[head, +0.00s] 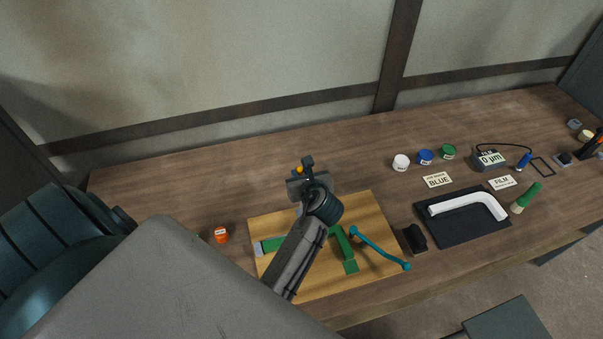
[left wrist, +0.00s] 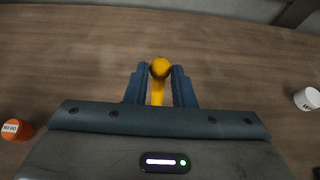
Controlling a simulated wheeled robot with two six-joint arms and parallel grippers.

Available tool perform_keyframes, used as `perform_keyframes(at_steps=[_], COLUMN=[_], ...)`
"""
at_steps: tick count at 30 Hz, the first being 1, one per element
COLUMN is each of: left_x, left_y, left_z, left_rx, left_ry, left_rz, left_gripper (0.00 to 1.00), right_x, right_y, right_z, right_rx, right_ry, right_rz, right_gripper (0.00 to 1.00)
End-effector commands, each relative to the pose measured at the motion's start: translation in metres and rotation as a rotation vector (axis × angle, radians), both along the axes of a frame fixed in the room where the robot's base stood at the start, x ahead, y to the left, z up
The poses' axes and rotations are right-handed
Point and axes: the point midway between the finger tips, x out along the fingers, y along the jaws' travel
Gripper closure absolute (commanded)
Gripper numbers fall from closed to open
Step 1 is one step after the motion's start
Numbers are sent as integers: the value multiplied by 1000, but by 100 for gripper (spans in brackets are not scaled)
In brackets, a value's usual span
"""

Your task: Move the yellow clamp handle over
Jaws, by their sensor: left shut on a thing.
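The yellow clamp handle (left wrist: 158,88) is between the two fingers of my left gripper (left wrist: 160,86) in the left wrist view, its round knob at the top. In the head view only a small bit of the yellow handle (head: 299,170) shows by my left gripper (head: 306,165). My left gripper is shut on it, over the wooden board's far edge. The rest of the handle is hidden by the gripper. My right gripper is not in view.
A wooden board (head: 375,222) holds green bars (head: 345,250) and a teal rod (head: 378,247). An orange container (head: 221,235) stands left of it. The table's back left is clear.

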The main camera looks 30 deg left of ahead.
Motion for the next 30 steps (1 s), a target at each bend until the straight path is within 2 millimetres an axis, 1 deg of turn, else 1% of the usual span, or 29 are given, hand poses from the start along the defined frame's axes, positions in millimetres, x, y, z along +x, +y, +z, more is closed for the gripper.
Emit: perform_keyframes(at_steps=[5, 18, 30], left_x=[-3, -20, -21], left_y=[-3, -23, -25], left_z=[1, 10, 10], left_rx=[-2, -1, -1], left_ry=[0, 0, -1], left_rz=[0, 0, 0], left_gripper=[90, 90, 90], right_x=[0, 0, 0], right_y=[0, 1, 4], right_z=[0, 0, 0], right_rx=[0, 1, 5], right_ry=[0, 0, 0], right_rz=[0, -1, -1], right_gripper=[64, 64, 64])
